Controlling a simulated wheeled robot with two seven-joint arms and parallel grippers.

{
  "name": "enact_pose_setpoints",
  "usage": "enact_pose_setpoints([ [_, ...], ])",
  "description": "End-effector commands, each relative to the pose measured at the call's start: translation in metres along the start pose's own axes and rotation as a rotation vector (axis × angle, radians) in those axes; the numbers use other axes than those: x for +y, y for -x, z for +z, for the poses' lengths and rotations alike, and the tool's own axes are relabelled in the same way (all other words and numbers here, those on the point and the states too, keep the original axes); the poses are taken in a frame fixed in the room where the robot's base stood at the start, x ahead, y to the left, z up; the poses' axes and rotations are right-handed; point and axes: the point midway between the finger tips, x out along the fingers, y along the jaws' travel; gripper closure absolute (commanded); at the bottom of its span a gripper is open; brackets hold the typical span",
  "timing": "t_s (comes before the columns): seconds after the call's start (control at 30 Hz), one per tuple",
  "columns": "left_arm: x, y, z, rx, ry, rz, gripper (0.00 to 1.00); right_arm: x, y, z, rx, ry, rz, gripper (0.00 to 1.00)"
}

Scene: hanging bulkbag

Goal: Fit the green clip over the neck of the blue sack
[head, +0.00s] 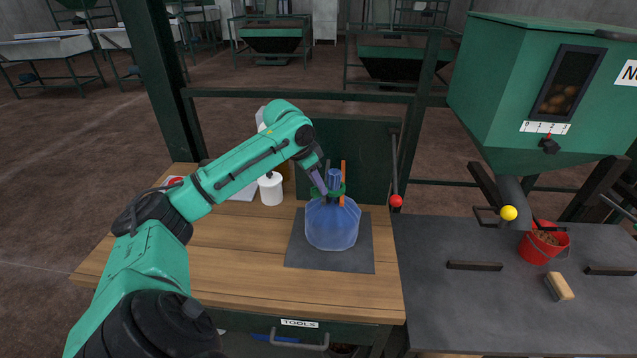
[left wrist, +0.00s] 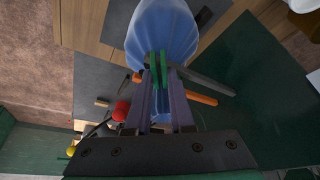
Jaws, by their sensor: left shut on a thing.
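The blue sack (head: 332,226) stands upright on a dark mat (head: 298,254) on the wooden bench, its gathered neck (head: 335,176) pointing up. My left gripper (head: 323,188) reaches the neck from the upper left, fingers angled down. It is shut on the green clip (head: 342,188), which sits at the base of the neck. In the left wrist view, the green clip (left wrist: 163,68) shows two bars between my left fingertips (left wrist: 158,85), against the blue sack (left wrist: 161,30). I cannot tell whether the clip fully surrounds the neck. My right gripper is not in view.
An orange stick (head: 343,170) stands just behind the neck. A lever with a red knob (head: 396,201) is to the right. A white container (head: 270,189) stands left of the sack. A green hopper (head: 530,95), red bucket (head: 542,246) and brush (head: 560,287) are farther right. The bench front is clear.

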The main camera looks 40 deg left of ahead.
Motion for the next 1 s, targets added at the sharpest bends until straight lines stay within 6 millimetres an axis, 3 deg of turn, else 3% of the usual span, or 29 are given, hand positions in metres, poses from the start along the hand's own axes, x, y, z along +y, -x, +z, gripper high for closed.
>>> enact_pose_setpoints([
  [0.37, 0.0, 0.0003, -0.0001, 0.0, 0.0, 0.0, 1.0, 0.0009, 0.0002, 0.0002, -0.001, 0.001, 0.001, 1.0],
  [0.4, 0.0, 0.0003, -0.0001, 0.0, 0.0, 0.0, 0.75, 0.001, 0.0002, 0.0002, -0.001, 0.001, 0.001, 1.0],
  [0.5, 0.0, 0.0003, -0.0001, 0.0, 0.0, 0.0, 0.44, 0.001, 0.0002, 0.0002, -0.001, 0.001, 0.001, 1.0],
  [0.7, -0.0001, 0.0003, -0.0001, 0.0, 0.0, 0.0, 0.44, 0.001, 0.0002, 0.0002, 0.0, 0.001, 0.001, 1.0],
  [0.73, 0.0, 0.0003, -0.0001, 0.0, 0.0, 0.0, 0.4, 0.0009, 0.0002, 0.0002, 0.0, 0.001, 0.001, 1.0],
  [0.8, 0.0, 0.0003, -0.0001, 0.0, 0.0, 0.0, 0.14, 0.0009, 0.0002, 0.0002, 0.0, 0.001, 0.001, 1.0],
  [0.83, 0.0, 0.0003, -0.0001, 0.0, 0.0, 0.0, 0.09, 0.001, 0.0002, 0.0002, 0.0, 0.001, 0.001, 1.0],
  [1.0, -0.0001, 0.0003, -0.0001, 0.0, 0.0, 0.0, 0.09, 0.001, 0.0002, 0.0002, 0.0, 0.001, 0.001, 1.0],
])
